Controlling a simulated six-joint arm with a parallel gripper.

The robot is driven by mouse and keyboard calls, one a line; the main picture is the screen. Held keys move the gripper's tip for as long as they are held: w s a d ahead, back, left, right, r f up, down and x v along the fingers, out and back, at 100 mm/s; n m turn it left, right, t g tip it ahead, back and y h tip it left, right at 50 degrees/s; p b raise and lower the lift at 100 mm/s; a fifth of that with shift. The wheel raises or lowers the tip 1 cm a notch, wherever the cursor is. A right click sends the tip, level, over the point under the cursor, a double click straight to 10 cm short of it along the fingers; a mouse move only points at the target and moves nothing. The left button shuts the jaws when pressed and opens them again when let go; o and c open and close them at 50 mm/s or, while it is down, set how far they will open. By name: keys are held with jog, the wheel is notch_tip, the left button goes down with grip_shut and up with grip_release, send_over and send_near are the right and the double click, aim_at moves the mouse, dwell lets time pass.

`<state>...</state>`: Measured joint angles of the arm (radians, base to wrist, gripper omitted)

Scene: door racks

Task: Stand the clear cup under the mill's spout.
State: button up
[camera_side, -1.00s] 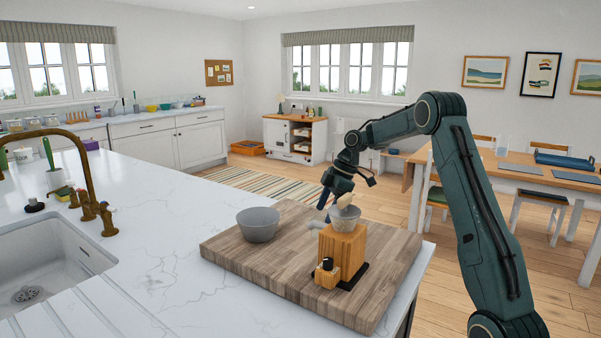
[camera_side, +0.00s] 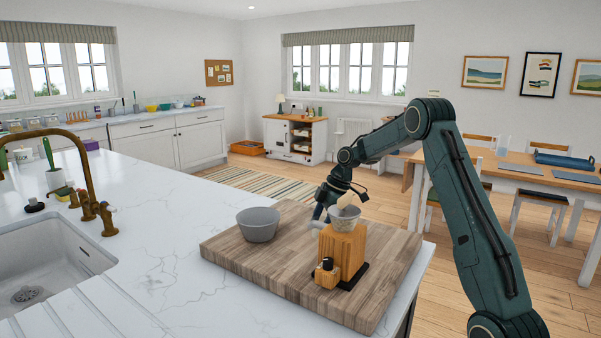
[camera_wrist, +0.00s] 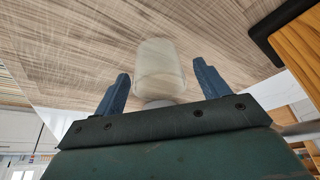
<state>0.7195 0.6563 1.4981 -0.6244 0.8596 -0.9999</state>
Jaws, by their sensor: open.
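The clear cup (camera_wrist: 160,68) shows in the wrist view, upside down in the picture, on the wooden board between the two blue fingers. My gripper (camera_wrist: 162,82) is open around it, with a gap visible on both sides. The mill (camera_side: 342,250) is a wooden block with a bowl-like hopper on top and a black base, standing on the board in the side view; part of its wooden body (camera_wrist: 300,45) shows at the right of the wrist view. My gripper (camera_side: 319,211) is low behind the mill in the side view, its fingertips partly hidden.
A grey bowl (camera_side: 258,224) stands on the board (camera_side: 265,262) left of the mill. A small wooden box with a black knob (camera_side: 327,272) sits in front of the mill. The board's front left is clear. The sink (camera_side: 45,260) is farther left.

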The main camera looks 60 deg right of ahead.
jog(key=c, duration=1.2)
jog(key=shift+r, duration=0.1)
jog(key=shift+r, duration=4.95)
jog(key=w+a+f+m+h, duration=0.1)
jog(key=w+a, duration=0.1)
jog(key=a, duration=0.5)
jog(key=w+a+f+m, duration=0.2)
jog(key=a, duration=0.6)
jog(key=s+a+f+m, duration=0.1)
jog(key=a, duration=0.2)
jog(key=s+a+f, duration=0.1)
jog(key=a, duration=0.3)
jog(key=s+a+f+m+t, duration=0.1)
jog(key=a, duration=0.2)
jog(key=shift+s+a+f+m+h, duration=0.3)
jog(key=shift+s+a+f+h, duration=0.1)
